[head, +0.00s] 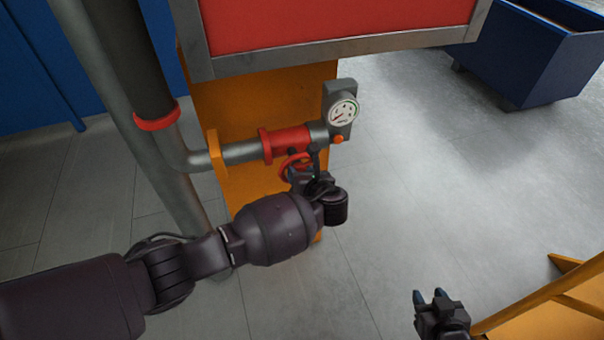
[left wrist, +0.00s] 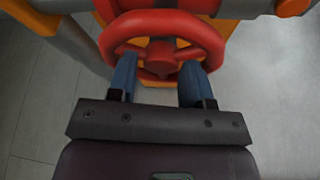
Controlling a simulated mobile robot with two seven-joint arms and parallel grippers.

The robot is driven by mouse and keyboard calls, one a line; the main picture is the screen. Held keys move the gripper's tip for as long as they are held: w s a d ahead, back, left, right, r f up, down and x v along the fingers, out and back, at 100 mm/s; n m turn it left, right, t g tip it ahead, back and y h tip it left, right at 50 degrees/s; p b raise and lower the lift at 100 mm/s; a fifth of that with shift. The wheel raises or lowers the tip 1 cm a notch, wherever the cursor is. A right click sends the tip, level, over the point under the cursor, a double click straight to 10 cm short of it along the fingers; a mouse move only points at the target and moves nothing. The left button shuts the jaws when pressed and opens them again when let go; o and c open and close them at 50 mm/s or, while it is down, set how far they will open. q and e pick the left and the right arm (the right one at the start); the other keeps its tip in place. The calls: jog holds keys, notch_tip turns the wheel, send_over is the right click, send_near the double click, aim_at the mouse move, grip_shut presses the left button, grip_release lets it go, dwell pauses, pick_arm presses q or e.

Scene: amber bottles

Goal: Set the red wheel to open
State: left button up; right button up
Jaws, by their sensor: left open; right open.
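The red wheel (left wrist: 162,28) fills the top middle of the left wrist view, with its hub in the centre. In the head view only part of the red wheel (head: 291,163) shows behind my left gripper (head: 300,176). In the left wrist view my left gripper (left wrist: 158,82) is open, with one blue finger on each side of the wheel's lower part. The fingertips reach the near rim; I cannot tell whether they touch it. My right gripper (head: 433,297) is open and empty at the lower right of the head view, away from the wheel.
A grey pipe with a red coupling (head: 288,141) leads to a round gauge (head: 343,111) beside an orange panel (head: 240,100). A red board (head: 330,25) hangs above. A blue bin (head: 525,60) stands at upper right, an orange frame (head: 560,300) at lower right. The floor between is clear.

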pick_arm(q)
jog(key=c, duration=0.7)
jog(key=shift+o, duration=0.2)
